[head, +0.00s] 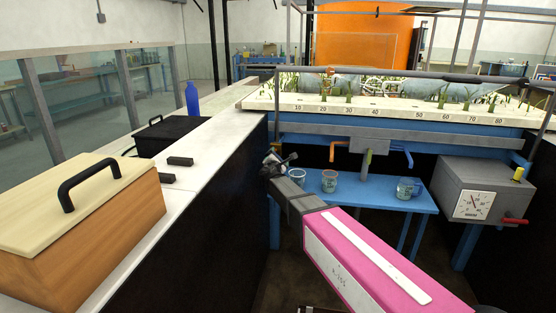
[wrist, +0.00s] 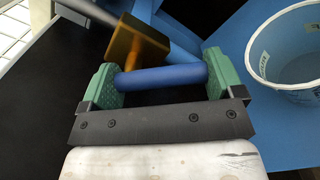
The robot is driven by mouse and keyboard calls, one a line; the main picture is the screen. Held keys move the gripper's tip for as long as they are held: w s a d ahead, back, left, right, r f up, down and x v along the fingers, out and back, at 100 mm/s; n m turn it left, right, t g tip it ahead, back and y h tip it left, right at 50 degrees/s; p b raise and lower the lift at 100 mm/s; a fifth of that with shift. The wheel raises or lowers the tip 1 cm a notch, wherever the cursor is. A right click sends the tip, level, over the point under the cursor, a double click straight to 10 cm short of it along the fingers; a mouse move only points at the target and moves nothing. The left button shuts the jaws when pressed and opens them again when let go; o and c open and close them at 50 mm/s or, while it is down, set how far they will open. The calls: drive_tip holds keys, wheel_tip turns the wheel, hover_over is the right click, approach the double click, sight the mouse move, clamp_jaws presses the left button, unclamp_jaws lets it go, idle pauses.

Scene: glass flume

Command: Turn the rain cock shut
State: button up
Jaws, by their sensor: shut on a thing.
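The cock in the wrist view has a brass body (wrist: 138,45) and a blue bar handle (wrist: 165,78). I take it to be the rain cock; no label shows. My gripper (wrist: 160,82) is shut on the blue handle, with a green pad at each end of the bar. In the head view my gripper (head: 276,163) is below the left front of the flume (head: 300,102), left of the cups. There the cock is mostly hidden behind my gripper and too small to make out.
A blue bench (head: 345,197) under the flume carries a white cup (head: 297,178), a brown pot (head: 330,182) and a bluish mug (head: 406,190). A white bucket (wrist: 290,55) stands close right of my gripper. A grey gauge box (head: 485,180) is at right, a wooden box (head: 85,220) at left.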

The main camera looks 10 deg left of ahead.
drive_tip(key=m, duration=0.4)
drive_tip(key=shift+a+f, duration=0.35)
drive_tip(key=shift+a, duration=0.05)
drive_tip(key=shift+a+f+m, duration=0.1)
drive_tip(key=shift+a+m, duration=0.2)
drive_tip(key=shift+m, duration=0.85)
drive_tip(key=shift+a+f+m, duration=0.1)
drive_tip(key=shift+a+m, duration=0.15)
drive_tip(key=shift+m, duration=0.9)
drive_tip(key=o, duration=1.1)
drive_tip(key=shift+c, duration=0.2)
drive_tip(key=shift+s, duration=0.15)
drive_tip(key=s, duration=1)
drive_tip(key=shift+s, duration=0.35)
